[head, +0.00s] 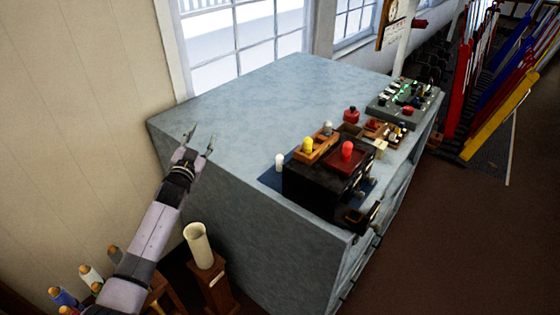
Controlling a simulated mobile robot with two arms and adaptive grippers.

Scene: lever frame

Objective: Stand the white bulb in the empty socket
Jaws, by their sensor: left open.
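A small white piece, which looks like the white bulb (279,162), stands upright at the left edge of a dark blue mat (268,180) on the grey bench. Beside it is a black box (310,187) with a red bulb (348,149) on top. A yellow bulb (307,145) and a pale grey bulb (327,128) are at a wooden tray (318,152) behind the box's top. I cannot make out an empty socket. My left gripper (201,136) is open and empty near the bench's left end, well left of the white bulb. My right gripper is out of view.
A control panel (404,100) and small red and wooden parts crowd the bench's right side. The bench top (270,95) is clear at left and back. A window stands behind. A cream cylinder (198,245) on a wooden stand is on the floor by the bench.

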